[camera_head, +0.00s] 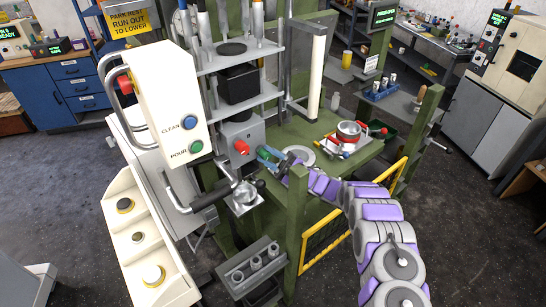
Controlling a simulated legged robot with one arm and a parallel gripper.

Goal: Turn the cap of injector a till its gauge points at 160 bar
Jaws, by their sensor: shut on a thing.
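My arm reaches in from the lower right over the green bench (292,128). My gripper (265,155) is at its far end, just right of a grey box with a red knob (241,147). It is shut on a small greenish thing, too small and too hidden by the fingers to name. I cannot tell from this view which thing is injector a or its cap. No gauge pointer or bar reading can be made out.
A white panel (165,105) with CLEAN and POUR buttons stands left of my gripper. Green posts and a yellow guard (327,240) edge the bench near my arm. Grey floor lies open at right.

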